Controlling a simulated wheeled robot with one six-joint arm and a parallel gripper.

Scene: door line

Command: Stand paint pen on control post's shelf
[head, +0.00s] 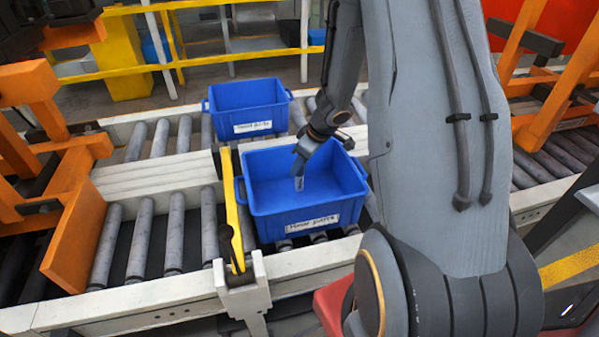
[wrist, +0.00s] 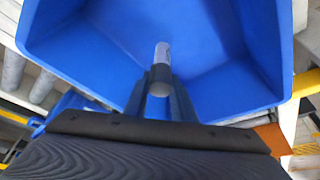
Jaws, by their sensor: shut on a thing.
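The paint pen (wrist: 162,54) is a pale cylinder. It is between the two fingers of my gripper (wrist: 160,88) in the wrist view, with its far end sticking out past the fingertips. In the head view my gripper (head: 301,168) points down inside the front blue bin, and the pen (head: 299,184) hangs below it as a small light piece. Whether the pen touches the bin floor I cannot tell. The control post's shelf is not clearly identifiable in either view.
The front blue bin (head: 308,224) has a white label and stands on the roller conveyor. Another blue bin (head: 247,95) stands behind it. A yellow bar (head: 233,205) runs along the front bin's left side. Orange frames (head: 75,220) stand left and right.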

